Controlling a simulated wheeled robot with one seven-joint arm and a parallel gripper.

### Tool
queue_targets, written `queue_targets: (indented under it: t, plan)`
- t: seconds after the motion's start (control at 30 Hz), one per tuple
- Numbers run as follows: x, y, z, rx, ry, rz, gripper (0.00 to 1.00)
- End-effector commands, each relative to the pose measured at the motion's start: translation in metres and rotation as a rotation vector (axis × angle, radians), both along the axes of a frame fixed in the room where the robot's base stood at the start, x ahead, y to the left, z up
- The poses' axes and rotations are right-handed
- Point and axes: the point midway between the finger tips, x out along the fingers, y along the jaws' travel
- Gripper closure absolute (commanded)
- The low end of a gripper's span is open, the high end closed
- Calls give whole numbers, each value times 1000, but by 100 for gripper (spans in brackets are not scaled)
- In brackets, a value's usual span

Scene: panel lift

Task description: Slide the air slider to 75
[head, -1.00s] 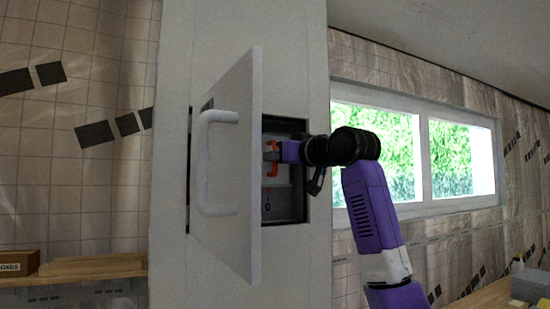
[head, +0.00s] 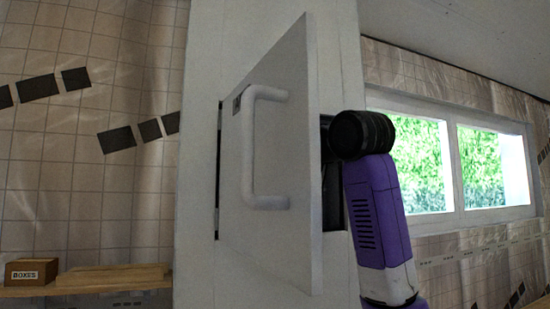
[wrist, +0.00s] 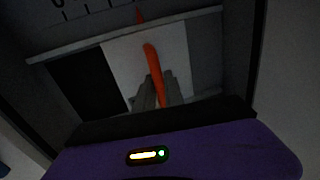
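In the wrist view, the slider's orange handle (wrist: 154,66) stands in front of a pale plate with a dark area to its left. In the head view, the open cabinet door (head: 285,160) hides the slider and my gripper.
The white door, with its pale bar handle (head: 247,150), stands swung out to the left of my arm. Dark cabinet walls surround the gripper closely in the wrist view. A box marked BOXES (head: 30,272) sits on a wooden shelf (head: 115,276) at the left.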

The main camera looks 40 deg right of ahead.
Motion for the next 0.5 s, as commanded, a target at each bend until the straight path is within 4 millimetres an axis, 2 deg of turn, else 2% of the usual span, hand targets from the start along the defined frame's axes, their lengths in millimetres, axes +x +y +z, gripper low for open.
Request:
queue_targets:
  t: [0.03,0.1,0.37,0.5]
  plan:
    - [0,0,1,0,-1,0,76]
    - [0,0,0,0,-1,0,66]
    - [0,0,0,0,0,0,66]
    - [-7,0,-1,-1,-1,-1,66]
